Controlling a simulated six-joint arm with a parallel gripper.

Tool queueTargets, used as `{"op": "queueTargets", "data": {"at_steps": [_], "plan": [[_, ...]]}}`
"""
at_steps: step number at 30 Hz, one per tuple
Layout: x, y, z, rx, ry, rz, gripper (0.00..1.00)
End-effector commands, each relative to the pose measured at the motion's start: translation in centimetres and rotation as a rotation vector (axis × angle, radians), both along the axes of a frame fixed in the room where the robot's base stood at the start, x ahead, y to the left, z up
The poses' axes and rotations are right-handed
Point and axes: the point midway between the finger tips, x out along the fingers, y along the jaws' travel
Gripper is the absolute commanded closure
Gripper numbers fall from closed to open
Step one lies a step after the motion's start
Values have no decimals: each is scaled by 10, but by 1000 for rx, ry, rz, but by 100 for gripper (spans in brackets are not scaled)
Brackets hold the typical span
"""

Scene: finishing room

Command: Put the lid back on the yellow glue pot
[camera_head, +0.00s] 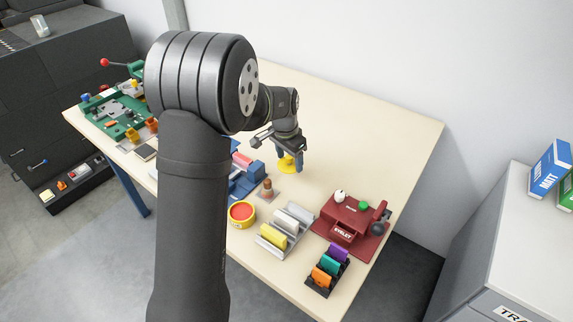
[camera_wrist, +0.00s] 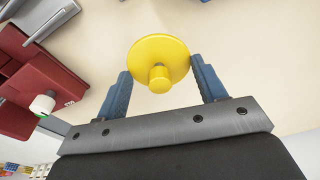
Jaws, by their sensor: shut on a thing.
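The yellow glue pot (camera_head: 241,214) stands on the table near its front edge, with its red inside showing from above. The yellow lid (camera_head: 286,165) is a round disc with a short knob. My gripper (camera_head: 289,160) is shut on the lid, its blue fingers on either side of it. In the wrist view the lid (camera_wrist: 160,55) shows between the two fingers of my gripper (camera_wrist: 160,82), knob towards the camera. The lid is behind and to the right of the pot, apart from it. I cannot tell whether it touches the table.
A small brown-topped thing (camera_head: 266,189) stands between pot and lid. A grey rack (camera_head: 285,230) is right of the pot. A red eyelet press (camera_head: 350,226) and a black holder with coloured pieces (camera_head: 327,272) are further right. The table (camera_head: 375,145) is clear at the back right.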

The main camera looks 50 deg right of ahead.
Motion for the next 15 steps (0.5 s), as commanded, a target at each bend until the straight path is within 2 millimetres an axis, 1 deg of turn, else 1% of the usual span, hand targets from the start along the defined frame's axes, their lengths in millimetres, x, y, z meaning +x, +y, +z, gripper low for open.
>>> {"op": "queueTargets", "data": {"at_steps": [1,3,9,12,15], "plan": [[-15,2,8,0,0,-7,58],[-31,3,18,-1,0,-8,58],[-73,8,42,0,0,-5,58],[-87,10,51,0,1,-4,58],[-97,12,57,0,1,-2,58]]}}
